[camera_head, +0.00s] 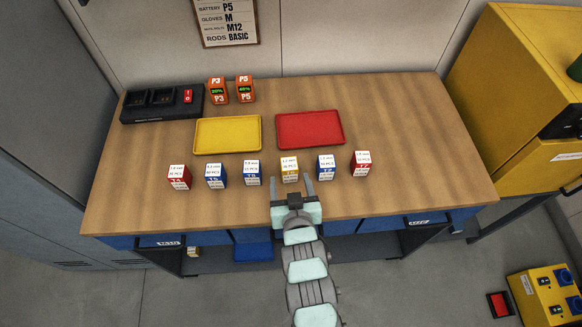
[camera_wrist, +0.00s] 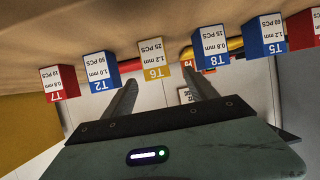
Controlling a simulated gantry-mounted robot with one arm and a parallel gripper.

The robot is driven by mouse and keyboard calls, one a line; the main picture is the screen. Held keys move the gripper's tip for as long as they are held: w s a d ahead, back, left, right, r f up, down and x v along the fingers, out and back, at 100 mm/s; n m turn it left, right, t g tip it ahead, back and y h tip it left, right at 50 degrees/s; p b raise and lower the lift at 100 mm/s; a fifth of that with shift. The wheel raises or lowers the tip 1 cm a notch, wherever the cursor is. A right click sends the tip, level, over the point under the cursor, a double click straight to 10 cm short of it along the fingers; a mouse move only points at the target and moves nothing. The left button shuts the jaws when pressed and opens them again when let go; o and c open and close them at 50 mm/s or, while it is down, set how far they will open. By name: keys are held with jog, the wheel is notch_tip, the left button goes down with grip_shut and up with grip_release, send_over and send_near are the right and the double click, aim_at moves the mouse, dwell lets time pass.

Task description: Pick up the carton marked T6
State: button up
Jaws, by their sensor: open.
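The carton marked T6 (camera_head: 290,170) is small and upright, yellow and white, in the row of cartons near the front of the wooden bench. In the wrist view the T6 carton (camera_wrist: 154,58) shows its label clearly, "1.2 mm, 25 PCS". My gripper (camera_head: 293,181) is open and empty, just on the front side of the T6 carton. In the wrist view my gripper (camera_wrist: 160,80) has its two fingers apart, with T6 appearing between and beyond their tips. I cannot tell whether the fingers reach beside the carton.
Blue T2 (camera_head: 326,167) and blue T8 (camera_head: 252,173) flank T6 closely. Blue T5 (camera_head: 216,175), a red carton (camera_head: 179,177) and red T7 (camera_head: 361,163) stand farther out. A yellow tray (camera_head: 228,148) and red tray (camera_head: 310,144) lie behind. A charger (camera_head: 160,103) and batteries stand at the back.

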aim_at(288, 172)
jog(key=x, duration=0.5)
jog(key=shift+r, duration=0.1)
jog(key=shift+w+f, duration=0.35)
jog(key=shift+w, duration=0.15)
jog(key=x, duration=0.4)
jog(key=shift+w+d+b, duration=0.1)
jog(key=shift+d+b, duration=0.1)
jog(key=shift+b, duration=0.15)
grip_shut()
jog(key=shift+r, duration=0.1)
